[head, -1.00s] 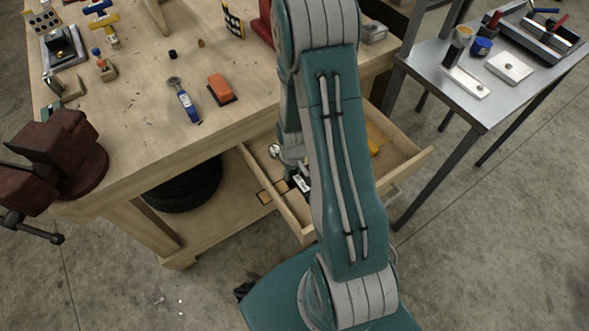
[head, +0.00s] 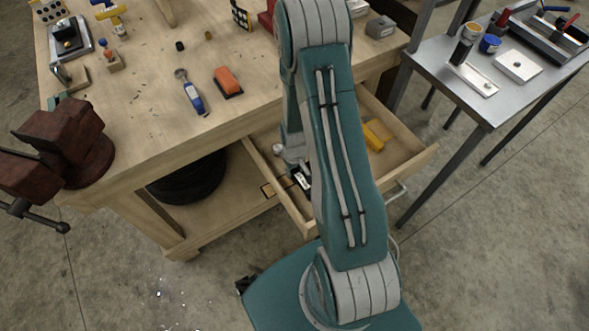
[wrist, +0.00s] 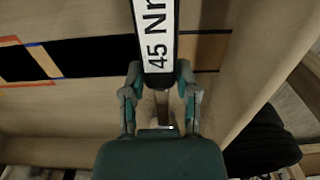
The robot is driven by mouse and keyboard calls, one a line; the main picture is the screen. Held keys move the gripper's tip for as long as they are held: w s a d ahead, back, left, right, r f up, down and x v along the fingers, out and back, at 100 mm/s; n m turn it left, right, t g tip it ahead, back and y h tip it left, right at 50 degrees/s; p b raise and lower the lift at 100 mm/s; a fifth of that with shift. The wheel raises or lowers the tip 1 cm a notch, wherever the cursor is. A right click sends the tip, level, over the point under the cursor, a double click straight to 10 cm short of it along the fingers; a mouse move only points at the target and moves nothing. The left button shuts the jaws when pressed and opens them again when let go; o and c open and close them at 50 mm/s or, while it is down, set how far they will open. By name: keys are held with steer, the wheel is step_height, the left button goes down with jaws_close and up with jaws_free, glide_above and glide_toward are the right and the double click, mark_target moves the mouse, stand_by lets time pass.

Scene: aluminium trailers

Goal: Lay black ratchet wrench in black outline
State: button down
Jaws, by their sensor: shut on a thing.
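The black ratchet wrench (wrist: 157,12) is in my gripper (wrist: 158,80), which is shut on it. Its white "45 Nm" label faces the wrist camera, and its far end runs out of the top of the wrist view. In the head view the white label of the wrench (head: 302,178) shows at the drawer's left side, partly hidden by my arm. Black shapes (wrist: 90,57) lie on the drawer floor behind the wrench, with red, blue and orange lines at the left. The wrench covers their middle, so I cannot tell its fit to the black outline or its height.
The open drawer (head: 418,152) has wooden walls and holds a yellow thing (head: 373,135). The workbench (head: 140,140) above carries a blue-handled tool (head: 194,98) and an orange block (head: 227,80). A metal table (head: 470,100) stands at the right.

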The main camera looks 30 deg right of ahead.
steer(key=shift+c, duration=1.4)
jaws_free()
steer(key=shift+r, duration=0.1)
step_height(320, 180, up, 12)
steer(key=s+a+r+t, duration=0.1)
steer(key=a+r, duration=0.2)
steer(key=r, duration=0.6)
steer(key=s+a+r+t, duration=0.2)
steer(key=a+r, duration=0.1)
steer(key=r, duration=0.6)
steer(key=s+a+r+t, duration=0.2)
steer(key=s+a+r, duration=0.2)
steer(key=s+r, duration=0.7)
steer(key=shift+a+t, duration=0.3)
steer(key=shift+a, duration=0.05)
